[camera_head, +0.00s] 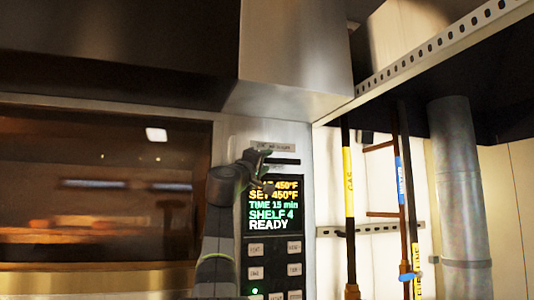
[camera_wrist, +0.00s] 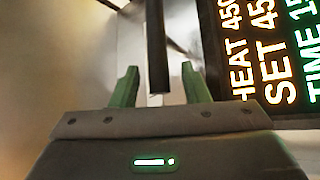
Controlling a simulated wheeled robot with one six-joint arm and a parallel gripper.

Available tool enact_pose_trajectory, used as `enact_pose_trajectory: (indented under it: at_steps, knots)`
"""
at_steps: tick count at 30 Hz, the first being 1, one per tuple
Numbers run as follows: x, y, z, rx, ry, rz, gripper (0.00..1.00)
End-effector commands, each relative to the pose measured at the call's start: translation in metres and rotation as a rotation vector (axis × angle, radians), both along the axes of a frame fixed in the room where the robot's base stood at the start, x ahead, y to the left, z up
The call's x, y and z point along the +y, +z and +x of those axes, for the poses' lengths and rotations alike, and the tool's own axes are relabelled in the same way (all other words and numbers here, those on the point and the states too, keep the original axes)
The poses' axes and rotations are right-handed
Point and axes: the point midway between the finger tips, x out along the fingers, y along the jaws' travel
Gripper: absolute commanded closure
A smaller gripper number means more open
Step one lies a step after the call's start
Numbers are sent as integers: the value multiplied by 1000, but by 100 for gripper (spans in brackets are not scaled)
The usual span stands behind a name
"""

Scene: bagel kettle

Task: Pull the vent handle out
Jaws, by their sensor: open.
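The vent handle is a dark bar (camera_head: 284,161) under a small label plate, just above the oven's display in the head view. In the wrist view the dark bar (camera_wrist: 156,50) runs down from the top edge and ends between the two green fingers. My gripper (camera_wrist: 158,85) is open, with one finger on each side of the bar and a visible gap to each. In the head view my gripper (camera_head: 266,160) is at the bar's left end, and my wrist hides part of the panel there.
The lit display (camera_head: 274,205) reads READY, with several buttons (camera_head: 256,248) below it. The oven window (camera_head: 95,190) is on the left. A steel hood (camera_head: 290,55) overhangs above. Pipes (camera_head: 349,180) and a grey duct (camera_head: 458,180) stand at the right.

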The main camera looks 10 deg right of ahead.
Motion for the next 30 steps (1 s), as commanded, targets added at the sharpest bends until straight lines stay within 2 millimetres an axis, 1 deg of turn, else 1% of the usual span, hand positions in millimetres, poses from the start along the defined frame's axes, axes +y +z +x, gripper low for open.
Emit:
enact_pose_trajectory:
  at_steps: [1, 5, 15, 17, 21, 22, 27, 30]
  knots:
    - [-3, 5, 3, 1, 0, -1, 59]
    - [-7, 6, 9, 0, -1, -1, 59]
    - [-9, 5, 10, -1, 0, 0, 59]
    - [-9, 5, 10, -1, 0, 0, 68]
    - [-9, 5, 10, 0, 0, 0, 96]
    - [-9, 5, 10, 0, 0, 0, 100]
    - [-9, 5, 9, 0, 0, 0, 100]
    - [-11, 3, 1, -1, -1, 1, 100]
